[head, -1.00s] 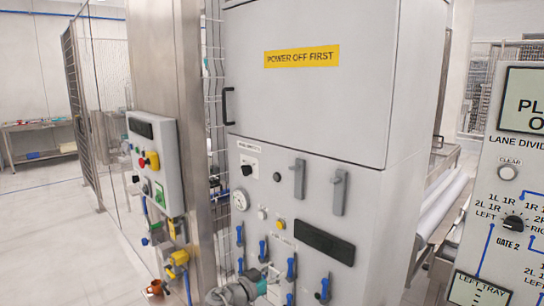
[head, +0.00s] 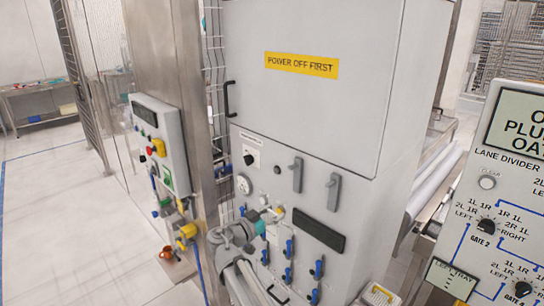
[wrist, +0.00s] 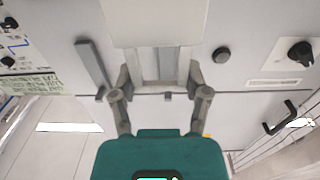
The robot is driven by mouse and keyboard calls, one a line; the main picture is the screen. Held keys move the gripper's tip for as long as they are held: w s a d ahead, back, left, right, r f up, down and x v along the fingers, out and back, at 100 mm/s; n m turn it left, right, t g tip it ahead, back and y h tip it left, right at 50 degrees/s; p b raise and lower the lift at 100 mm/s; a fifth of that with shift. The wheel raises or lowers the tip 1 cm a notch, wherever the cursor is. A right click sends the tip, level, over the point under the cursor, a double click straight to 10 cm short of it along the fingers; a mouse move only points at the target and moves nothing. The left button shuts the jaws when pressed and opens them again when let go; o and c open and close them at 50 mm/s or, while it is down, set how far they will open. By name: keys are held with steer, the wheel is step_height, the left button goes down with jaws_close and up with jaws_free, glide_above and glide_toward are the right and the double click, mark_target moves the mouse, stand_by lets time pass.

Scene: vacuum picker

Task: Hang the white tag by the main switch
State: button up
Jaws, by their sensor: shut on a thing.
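My gripper (wrist: 160,66) is in front of the grey cabinet's lower panel. In the wrist view a broad pale tag (wrist: 155,22) shows at its fingertips, and the fingers are shut on it. In the head view my gripper (head: 270,222) is below the switches, with a whitish piece, probably the tag, beside it (head: 273,236). A black rotary switch (head: 249,160) on a white plate sits at the panel's upper left; in the upside-down wrist view it is at the right (wrist: 300,52). Its label is too small to read. The tag appears apart from this switch.
Two grey levers (head: 297,175) (head: 333,192) stand out beside a round dark button (head: 277,170). Blue valve handles (head: 289,250) are below. A black door handle (head: 230,99) projects at left. A control panel (head: 508,215) stands close at right.

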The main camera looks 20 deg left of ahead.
steer(key=p, duration=1.3)
glide_toward(289, 167)
steer(key=shift+w+d+r, duration=0.25)
steer(key=shift+w+r, duration=0.15)
steer(key=shift+w, duration=0.2)
steer(key=shift+w+d+r, duration=0.3)
steer(key=shift+w+r, duration=0.05)
steer(key=shift+w, duration=0.25)
steer(key=shift+w+d+f, duration=0.1)
steer(key=shift+w, duration=0.15)
steer(key=shift+f+b+x, duration=0.15)
steer(key=shift+b+x, duration=0.1)
steer(key=shift+x, duration=1.8)
steer(key=shift+f+b+x, duration=0.15)
steer(key=shift+b+x, duration=0.1)
steer(key=shift+x, duration=1.8)
steer(key=shift+w+d+f+b, duration=0.2)
steer(key=shift+w+f+b, duration=0.1)
steer(key=shift+w, duration=0.25)
steer(key=o, duration=1.2)
steer(key=shift+s, duration=0.1)
